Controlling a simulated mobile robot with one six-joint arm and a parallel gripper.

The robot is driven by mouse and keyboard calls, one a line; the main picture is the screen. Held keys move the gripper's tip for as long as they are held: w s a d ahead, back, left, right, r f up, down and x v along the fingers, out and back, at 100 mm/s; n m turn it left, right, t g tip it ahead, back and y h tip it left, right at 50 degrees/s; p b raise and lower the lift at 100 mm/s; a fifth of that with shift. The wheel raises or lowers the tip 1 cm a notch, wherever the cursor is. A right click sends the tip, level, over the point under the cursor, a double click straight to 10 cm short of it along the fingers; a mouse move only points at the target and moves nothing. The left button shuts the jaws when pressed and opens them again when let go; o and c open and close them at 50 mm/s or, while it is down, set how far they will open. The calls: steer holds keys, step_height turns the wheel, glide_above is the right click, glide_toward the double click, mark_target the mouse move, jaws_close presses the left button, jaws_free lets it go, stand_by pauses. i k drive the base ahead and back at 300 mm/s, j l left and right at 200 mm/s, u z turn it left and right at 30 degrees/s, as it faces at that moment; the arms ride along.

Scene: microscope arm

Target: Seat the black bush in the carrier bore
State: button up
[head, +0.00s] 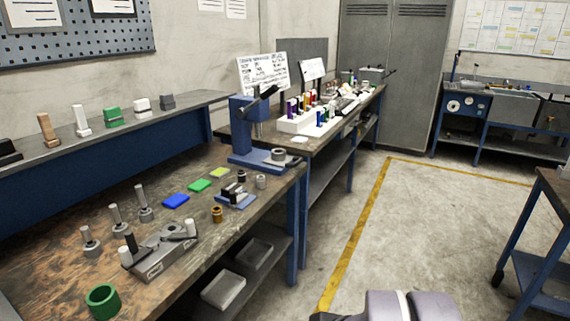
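A grey metal block (160,264) with small labels, possibly the carrier, sits on the front bench. A black cylindrical piece (131,243) stands upright at its left end, beside a white one (125,257). Another white piece (190,228) stands at its right end. A small blue fixture (238,203) farther back holds dark and light cylindrical pieces. Which dark piece is the black bush, and where the carrier bore opens, I cannot tell at this size. My gripper is not in view; a grey-lilac part at the bottom edge appears to be my arm.
Several upright grey spindles (144,204) stand left of the blue pad (176,201). A brass bush (217,214) sits near the bench edge. A blue press (247,130) rises at the back. The floor (420,220) is open.

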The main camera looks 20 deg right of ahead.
mark_target(279, 158)
steer(key=i+l+u, duration=0.2)
steer(key=i, duration=0.15)
steer(key=i+l+u, duration=0.15)
steer(key=i+l, duration=0.15)
steer(key=i+l+u, duration=0.4)
steer(key=i+l, duration=0.2)
steer(key=i+l+u, duration=0.2)
steer(key=l, duration=0.25)
steer(key=i+l+u, duration=0.15)
steer(key=i+l, duration=0.15)
steer(key=l, duration=0.15)
steer(key=i+l+u, duration=0.2)
steer(key=l, duration=0.25)
steer(key=i+l+u, duration=0.2)
steer(key=l, duration=0.3)
